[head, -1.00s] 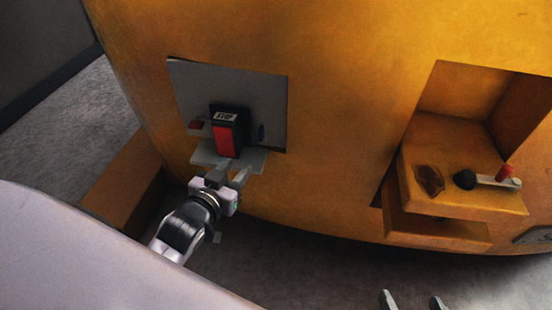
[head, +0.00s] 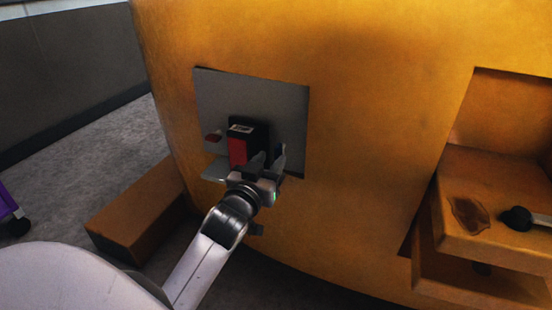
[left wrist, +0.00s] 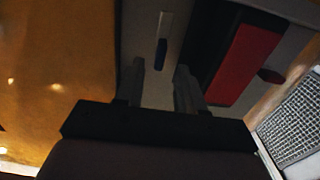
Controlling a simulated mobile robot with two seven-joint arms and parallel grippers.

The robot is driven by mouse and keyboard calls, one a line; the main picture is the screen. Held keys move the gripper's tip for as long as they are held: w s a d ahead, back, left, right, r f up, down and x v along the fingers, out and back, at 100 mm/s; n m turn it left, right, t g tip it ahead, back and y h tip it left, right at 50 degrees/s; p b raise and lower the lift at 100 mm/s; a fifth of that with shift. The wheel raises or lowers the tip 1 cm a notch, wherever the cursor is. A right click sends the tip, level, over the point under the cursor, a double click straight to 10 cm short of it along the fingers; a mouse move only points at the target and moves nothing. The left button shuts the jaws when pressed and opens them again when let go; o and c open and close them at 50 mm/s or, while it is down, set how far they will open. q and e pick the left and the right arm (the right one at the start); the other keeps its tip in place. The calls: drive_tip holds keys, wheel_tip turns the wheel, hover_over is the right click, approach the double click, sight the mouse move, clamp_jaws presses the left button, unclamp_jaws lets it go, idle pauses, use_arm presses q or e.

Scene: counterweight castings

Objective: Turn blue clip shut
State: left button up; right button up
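The blue clip (left wrist: 161,52) is a small dark blue piece upright on the grey panel (head: 295,105). In the head view my left gripper hides it. My left gripper (head: 268,157) is at the panel, just right of the red-fronted black block (head: 238,150). In the left wrist view my left gripper (left wrist: 160,66) is open, and the clip shows in the gap just beyond its fingertips. I cannot tell whether a finger touches it. The red block (left wrist: 243,65) is right of the fingers there. My right gripper is out of view.
The panel sits in a large orange casting (head: 370,80). A small red piece (head: 213,137) is left of the block, above a grey ledge (head: 214,172). An orange recess with a shelf (head: 500,215) holds a dark-knobbed lever (head: 516,218).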

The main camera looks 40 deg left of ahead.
sight(276, 154)
use_arm(q)
drive_tip(key=shift+b+x, duration=0.4)
drive_tip(key=shift+x, duration=1.5)
clamp_jaws()
